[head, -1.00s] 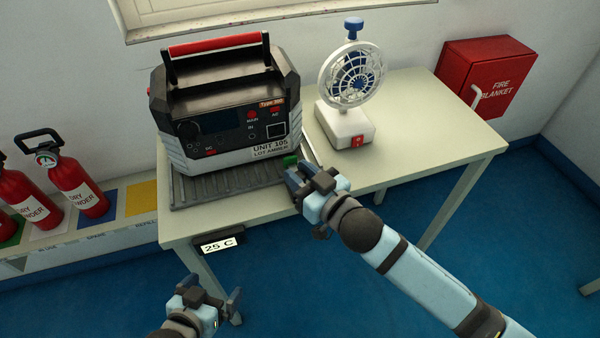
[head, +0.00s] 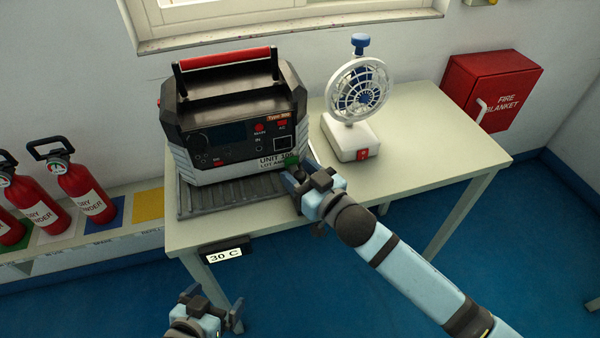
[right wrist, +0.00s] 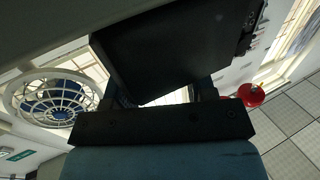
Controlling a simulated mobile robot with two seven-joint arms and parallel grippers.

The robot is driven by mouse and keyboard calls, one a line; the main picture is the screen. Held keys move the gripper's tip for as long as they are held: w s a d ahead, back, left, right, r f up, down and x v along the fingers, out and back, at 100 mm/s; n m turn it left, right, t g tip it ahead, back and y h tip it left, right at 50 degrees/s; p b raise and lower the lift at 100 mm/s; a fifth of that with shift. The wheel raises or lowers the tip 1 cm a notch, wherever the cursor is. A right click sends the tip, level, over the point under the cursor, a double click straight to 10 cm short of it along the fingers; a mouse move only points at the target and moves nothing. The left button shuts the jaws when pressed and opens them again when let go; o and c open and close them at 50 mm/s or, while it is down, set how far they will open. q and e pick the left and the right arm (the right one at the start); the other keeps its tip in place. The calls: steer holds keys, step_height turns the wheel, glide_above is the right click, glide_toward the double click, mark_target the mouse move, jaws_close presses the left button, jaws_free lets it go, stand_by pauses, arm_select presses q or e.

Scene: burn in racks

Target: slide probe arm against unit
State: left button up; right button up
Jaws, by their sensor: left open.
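The unit (head: 220,130), a black and grey box with a red handle and a "UNIT 105" label, stands on a ridged tray (head: 215,205) on the table. A small green piece (head: 291,160), apparently part of the probe arm, sits at the unit's front right corner and overlaps the label's end. Whether it touches the unit I cannot tell. My right gripper (head: 297,184) is right beside this piece; its fingertips are partly hidden. A dark block (right wrist: 175,50) fills the middle of the right wrist view beyond the fingers. My left gripper (head: 217,304) is open and empty, low in front of the table.
A white fan (head: 355,110) with a blue knob stands right of the unit. A display (head: 225,254) on the table's front edge reads 30 C. A red fire blanket box (head: 490,90) hangs at right. Fire extinguishers (head: 85,190) stand at left. The table's right side (head: 440,145) is clear.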

arm_select(q)
steer(key=shift+r+p, duration=0.2)
steer(key=shift+p, duration=0.3)
arm_select(e)
steer(key=v, duration=1.3)
steer(key=shift+s+d, duration=0.25)
steer(key=shift+d, duration=0.05)
steer(key=shift+f, duration=0.1)
steer(key=s+d+f+m+g+h, duration=0.1)
steer(key=s+d+f+m+h, duration=0.3)
steer(key=f, duration=0.4)
steer(key=s+d+f+m+g+h, duration=0.1)
steer(key=s+d+f+g+h, duration=0.1)
steer(key=s+d+f+h, duration=0.35)
arm_select(q)
step_height(320, 180, up, 16)
steer(key=s+a+p, duration=0.1)
steer(key=p, duration=2.1)
steer(key=shift+a+y, duration=0.3)
steer(key=shift+a, duration=0.05)
arm_select(e)
step_height(320, 180, up, 14)
steer(key=s+d+y, duration=0.1)
steer(key=s+d, duration=0.1)
steer(key=shift+s, duration=0.2)
arm_select(q)
steer(key=shift+s+d+r, duration=0.1)
steer(key=shift+d+r, duration=0.05)
steer(key=shift+r, duration=0.05)
